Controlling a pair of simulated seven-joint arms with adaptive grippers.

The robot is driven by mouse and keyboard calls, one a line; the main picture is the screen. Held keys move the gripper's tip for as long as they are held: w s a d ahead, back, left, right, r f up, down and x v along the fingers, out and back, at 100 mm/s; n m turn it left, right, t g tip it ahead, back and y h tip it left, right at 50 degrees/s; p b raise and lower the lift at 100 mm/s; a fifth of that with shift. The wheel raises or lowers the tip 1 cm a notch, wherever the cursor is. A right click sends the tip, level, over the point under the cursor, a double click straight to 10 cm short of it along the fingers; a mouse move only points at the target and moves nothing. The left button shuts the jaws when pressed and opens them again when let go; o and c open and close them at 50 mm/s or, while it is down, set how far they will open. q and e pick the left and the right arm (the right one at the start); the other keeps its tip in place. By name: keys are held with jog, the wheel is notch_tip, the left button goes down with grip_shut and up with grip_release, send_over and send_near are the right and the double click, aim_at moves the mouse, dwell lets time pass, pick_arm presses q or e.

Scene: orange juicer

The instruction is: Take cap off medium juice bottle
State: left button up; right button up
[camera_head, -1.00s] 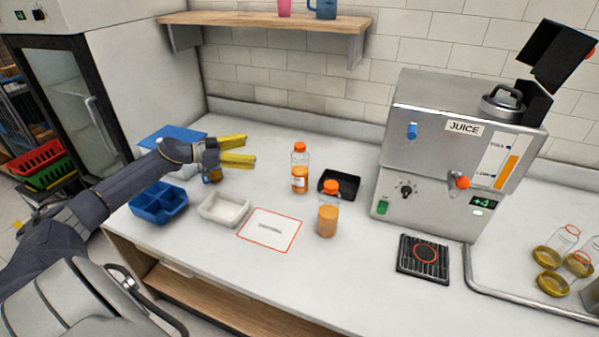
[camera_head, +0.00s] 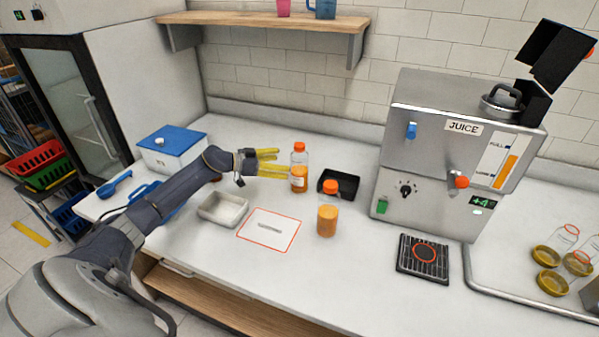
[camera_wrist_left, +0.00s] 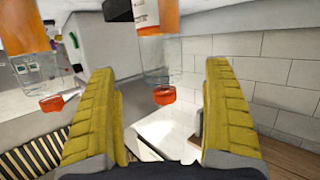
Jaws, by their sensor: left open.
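Two clear bottles of orange juice with orange caps stand upright on the counter: a rear bottle (camera_head: 299,178) and a front bottle (camera_head: 327,221). I cannot tell which is the medium one. The rear bottle's cap (camera_head: 299,146) is on; the front bottle's cap (camera_head: 331,186) is on too. My left gripper (camera_head: 282,163) is open with yellow fingers, just left of the rear bottle. In the left wrist view, upside down, one bottle (camera_wrist_left: 158,50) and its cap (camera_wrist_left: 163,96) show between the open fingers (camera_wrist_left: 165,80). I cannot tell if they touch. My right gripper is not seen.
A white tray (camera_head: 238,217) and a red-outlined mat (camera_head: 285,238) lie in front. The juice machine (camera_head: 440,185) stands right. A blue-lidded box (camera_head: 188,140) stands behind my left arm.

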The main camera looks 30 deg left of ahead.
aim_at(299, 163)
pick_arm(q)
jog(key=shift+f+x, duration=0.2)
jog(key=shift+x, duration=3.8)
jog(key=shift+a, duration=0.15)
jog(key=shift+c, duration=0.4)
jog(key=shift+r, duration=0.1)
jog(key=c, duration=1.6)
jog(key=shift+r, duration=0.1)
notch_tip(299, 163, up, 20)
jog(key=shift+f, duration=0.1)
